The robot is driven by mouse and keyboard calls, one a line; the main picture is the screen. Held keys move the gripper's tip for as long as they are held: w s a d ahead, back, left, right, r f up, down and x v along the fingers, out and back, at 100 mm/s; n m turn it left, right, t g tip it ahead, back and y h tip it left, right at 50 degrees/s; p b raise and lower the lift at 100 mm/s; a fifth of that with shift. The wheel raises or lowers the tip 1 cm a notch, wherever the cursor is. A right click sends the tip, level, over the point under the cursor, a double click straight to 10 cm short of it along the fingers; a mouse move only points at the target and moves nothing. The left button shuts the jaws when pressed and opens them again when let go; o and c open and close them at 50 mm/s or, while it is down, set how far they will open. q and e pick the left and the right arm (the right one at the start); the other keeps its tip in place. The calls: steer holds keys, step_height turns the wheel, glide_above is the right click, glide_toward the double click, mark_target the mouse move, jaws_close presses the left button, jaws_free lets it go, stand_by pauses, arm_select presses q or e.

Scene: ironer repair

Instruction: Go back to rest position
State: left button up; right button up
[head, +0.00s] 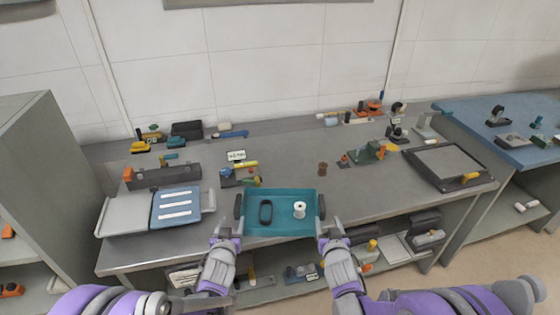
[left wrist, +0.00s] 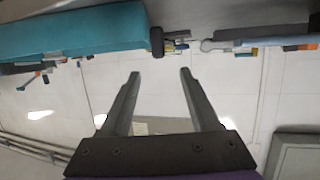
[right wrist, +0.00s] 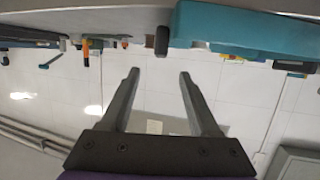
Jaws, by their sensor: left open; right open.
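A teal tray (head: 280,225) with dark side handles sits at the front edge of the grey workbench. It holds a black oval ring (head: 265,212) and a white spool (head: 299,209). My left gripper (head: 226,238) is at the tray's left front corner, and my right gripper (head: 330,238) is at its right front corner. In the left wrist view my left gripper (left wrist: 159,75) is open with nothing between its fingers; the tray (left wrist: 75,35) shows beyond them. In the right wrist view my right gripper (right wrist: 160,75) is open and empty, with the tray (right wrist: 240,30) beyond.
A blue-topped device (head: 176,205) lies left of the tray. A black-framed grey panel (head: 448,165) lies at the right of the bench. Several tools line the back. A lower shelf holds more parts. A blue table (head: 510,120) stands at the right, a grey cabinet (head: 50,160) at the left.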

arm_select(q)
steer(key=s+a+r+g+y, duration=0.1)
steer(key=s+a+r+g, duration=0.1)
steer(key=s, duration=0.4)
steer(key=s+a+r+g, duration=0.2)
steer(key=s, duration=0.5)
steer(key=s+d+f+g+h, duration=0.1)
steer(key=s+g, duration=0.4)
steer(key=s, duration=1.3)
steer(key=shift+s+f, duration=0.3)
steer(key=shift+f, duration=0.15)
arm_select(e)
steer(key=s+d+r+g, duration=0.1)
steer(key=s+g, duration=0.3)
steer(key=s, duration=1.1)
steer(key=s+d+r+g, duration=0.1)
steer(key=s+g, duration=0.4)
steer(key=s, duration=1.1)
steer(key=shift+s+d, duration=0.25)
steer(key=shift+d, duration=0.3)
